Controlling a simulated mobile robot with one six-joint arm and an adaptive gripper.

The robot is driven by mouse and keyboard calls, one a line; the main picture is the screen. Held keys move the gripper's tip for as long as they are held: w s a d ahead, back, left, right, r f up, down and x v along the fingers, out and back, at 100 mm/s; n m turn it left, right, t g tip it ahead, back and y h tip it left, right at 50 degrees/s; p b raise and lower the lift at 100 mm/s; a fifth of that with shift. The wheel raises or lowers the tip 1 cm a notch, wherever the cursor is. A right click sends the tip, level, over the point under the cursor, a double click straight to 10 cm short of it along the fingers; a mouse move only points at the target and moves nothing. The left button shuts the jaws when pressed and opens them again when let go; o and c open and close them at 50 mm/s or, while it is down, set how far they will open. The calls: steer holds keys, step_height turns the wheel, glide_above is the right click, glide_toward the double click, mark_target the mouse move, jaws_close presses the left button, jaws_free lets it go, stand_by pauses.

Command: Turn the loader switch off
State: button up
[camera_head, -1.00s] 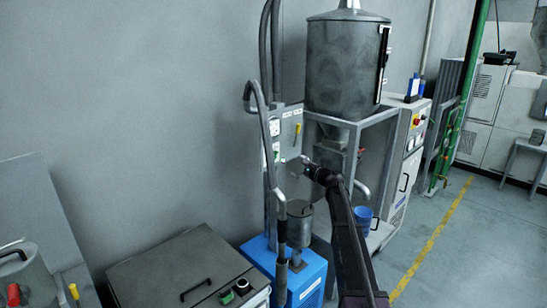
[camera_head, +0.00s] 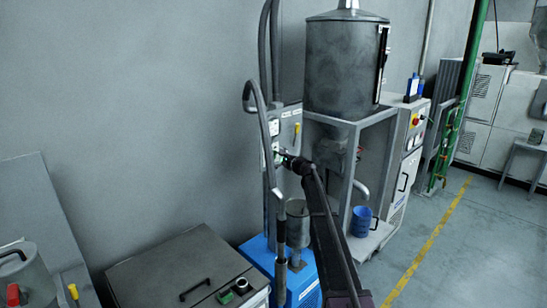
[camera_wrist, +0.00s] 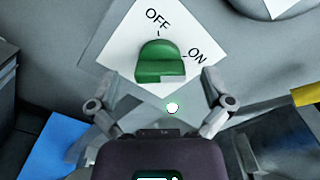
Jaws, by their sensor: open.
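The loader switch (camera_wrist: 162,60) is a green rotary knob on a white diamond-shaped plate (camera_wrist: 118,58). The plate reads OFF above the knob and ON to its upper right. I cannot tell for sure which mark the knob points at. My gripper (camera_wrist: 160,82) is open, with one finger on each side of the knob's lower part and a gap on both sides. No contact shows. In the head view my gripper (camera_head: 284,159) is at the grey wall box (camera_head: 289,122) and the knob is hidden or too small to tell.
Another white plate (camera_wrist: 282,6) is at the top right of the wrist view. A bent grey pipe (camera_head: 262,115) stands close left of my gripper. A large hopper (camera_head: 345,65) on a frame, a blue bucket (camera_head: 361,222) and a blue base unit (camera_head: 305,275) are nearby.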

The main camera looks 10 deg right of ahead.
steer(key=shift+w+a, duration=0.4)
steer(key=shift+w, duration=0.15)
steer(key=c, duration=1.1)
steer(key=shift+c, duration=0.2)
